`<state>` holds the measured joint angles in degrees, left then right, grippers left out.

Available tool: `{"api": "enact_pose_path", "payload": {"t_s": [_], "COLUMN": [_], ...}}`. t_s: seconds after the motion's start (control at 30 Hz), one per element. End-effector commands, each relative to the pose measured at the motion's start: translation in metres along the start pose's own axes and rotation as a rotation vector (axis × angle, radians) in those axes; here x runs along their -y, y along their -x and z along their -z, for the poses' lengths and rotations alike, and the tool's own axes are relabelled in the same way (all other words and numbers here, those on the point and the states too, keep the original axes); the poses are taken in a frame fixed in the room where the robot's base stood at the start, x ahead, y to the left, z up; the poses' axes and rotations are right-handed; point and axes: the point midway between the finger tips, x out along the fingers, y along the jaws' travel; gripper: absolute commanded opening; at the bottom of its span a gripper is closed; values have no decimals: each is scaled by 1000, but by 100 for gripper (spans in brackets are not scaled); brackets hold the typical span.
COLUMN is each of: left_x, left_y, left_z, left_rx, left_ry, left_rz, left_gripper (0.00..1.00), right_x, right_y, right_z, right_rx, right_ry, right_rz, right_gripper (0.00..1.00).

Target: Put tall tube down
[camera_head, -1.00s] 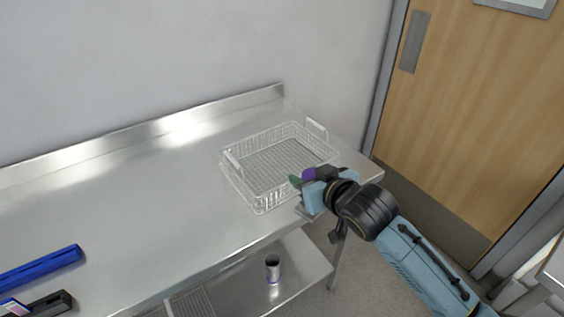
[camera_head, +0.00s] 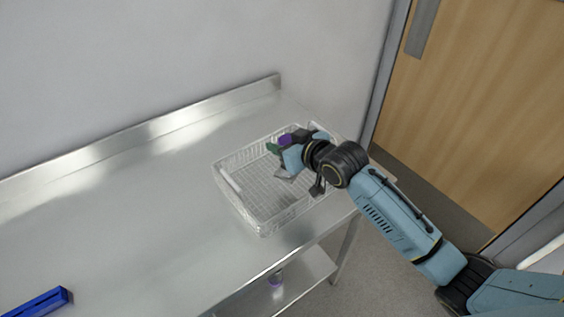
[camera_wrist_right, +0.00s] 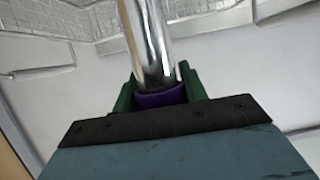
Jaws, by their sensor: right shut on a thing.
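My right gripper (camera_head: 278,146) is over the wire basket (camera_head: 228,180) on the steel table. In the right wrist view, the right gripper (camera_wrist_right: 160,92) is shut on a shiny metal tube (camera_wrist_right: 148,40) with a purple band at the fingers. In the head view only a purple bit of the tube (camera_head: 285,140) shows between the green fingertips; the rest is hidden by the gripper. I cannot tell whether the tube touches the basket. The basket's visible floor looks empty. My left gripper is not in view.
The steel table (camera_head: 120,215) is bare to the left of the basket, with a blue object (camera_head: 38,302) at its front left. A can-like item (camera_head: 275,279) stands on the lower shelf. A wall is behind, a wooden door (camera_head: 470,110) at right.

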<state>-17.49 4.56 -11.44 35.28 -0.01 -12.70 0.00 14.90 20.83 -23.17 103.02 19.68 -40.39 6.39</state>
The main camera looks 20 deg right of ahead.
Motion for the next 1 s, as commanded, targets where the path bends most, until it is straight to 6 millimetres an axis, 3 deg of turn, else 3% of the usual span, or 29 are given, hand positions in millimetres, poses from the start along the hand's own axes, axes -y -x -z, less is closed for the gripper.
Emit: {"api": "enact_pose_path", "payload": {"t_s": [0.17, 0.4, 0.53, 0.83, 0.87, 1.0], "left_x": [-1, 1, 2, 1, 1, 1], "left_y": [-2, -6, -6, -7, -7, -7], "left_z": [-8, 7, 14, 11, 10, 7], "left_rx": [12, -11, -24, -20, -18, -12], "left_ry": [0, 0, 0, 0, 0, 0], "left_rz": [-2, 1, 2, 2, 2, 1], "left_gripper": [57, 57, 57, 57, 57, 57], "right_x": [0, 0, 0, 0, 0, 0], "right_y": [-7, -19, -21, -22, -22, -22], "right_z": [-17, -46, -50, -53, -54, -53], "right_rx": [-3, -2, -5, -4, -1, -2], "right_ry": [-1, 0, 1, 0, 0, 0], "right_rz": [-1, -1, -1, -1, -1, -1], "right_gripper": [0, 0, 0, 0, 45, 63]}}
